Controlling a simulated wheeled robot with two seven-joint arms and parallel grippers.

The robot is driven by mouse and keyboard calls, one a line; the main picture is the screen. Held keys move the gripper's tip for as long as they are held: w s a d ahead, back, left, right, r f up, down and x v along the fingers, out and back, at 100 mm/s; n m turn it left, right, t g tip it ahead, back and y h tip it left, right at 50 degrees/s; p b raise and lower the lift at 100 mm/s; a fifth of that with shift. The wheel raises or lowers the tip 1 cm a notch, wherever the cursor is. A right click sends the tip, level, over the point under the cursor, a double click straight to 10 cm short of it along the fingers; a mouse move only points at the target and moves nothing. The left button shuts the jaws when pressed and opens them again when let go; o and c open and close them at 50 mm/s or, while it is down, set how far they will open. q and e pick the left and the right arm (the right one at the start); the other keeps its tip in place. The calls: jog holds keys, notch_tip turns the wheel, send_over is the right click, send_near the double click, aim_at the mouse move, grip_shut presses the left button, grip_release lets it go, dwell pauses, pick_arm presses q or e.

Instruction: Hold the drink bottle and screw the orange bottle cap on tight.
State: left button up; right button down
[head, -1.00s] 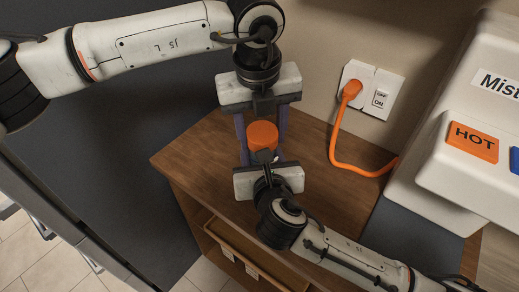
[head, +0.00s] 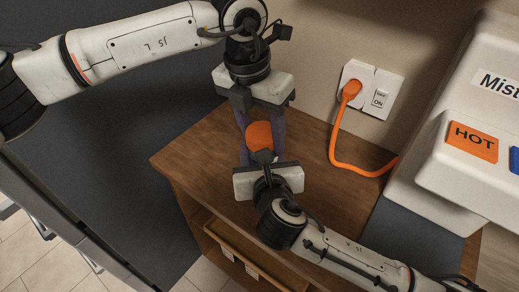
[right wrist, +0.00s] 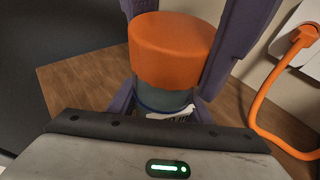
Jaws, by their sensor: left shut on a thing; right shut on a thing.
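The orange bottle cap (head: 259,137) sits on top of the grey drink bottle (right wrist: 165,99), whose label shows partly in the right wrist view. The cap also shows large in that view (right wrist: 170,48). My left gripper (head: 261,132) reaches in from the back, its purple fingers shut on the cap's two sides. My right gripper (head: 263,160) comes from the front, its purple fingers shut around the bottle below the cap. Most of the bottle is hidden behind my right gripper. How tightly the cap is seated cannot be told.
The bottle is over a wooden cabinet top (head: 205,150) with an open shelf in front. An orange cord (head: 337,150) runs from a wall socket (head: 371,90) on the right. A white machine with a HOT label (head: 473,140) stands at right. Bare wood lies left of the grippers.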

pick_arm(q)
jog(key=m, duration=0.4)
jog(key=shift+s+f+m+g, duration=0.1)
jog(key=shift+f+m+g, duration=0.2)
jog(key=shift+m+g, duration=0.1)
jog(key=shift+d+m, duration=0.1)
jog(key=shift+m, duration=1.8)
jog(key=shift+c, duration=0.8)
jog(key=m+g, duration=0.1)
jog(key=m, duration=0.4)
jog(key=shift+s+m, duration=0.1)
jog(key=shift+m, duration=0.9)
grip_shut()
jog(key=o, duration=1.7)
grip_release()
jog(key=shift+o, duration=0.2)
jog(key=shift+y, duration=0.3)
jog(key=shift+s, duration=0.1)
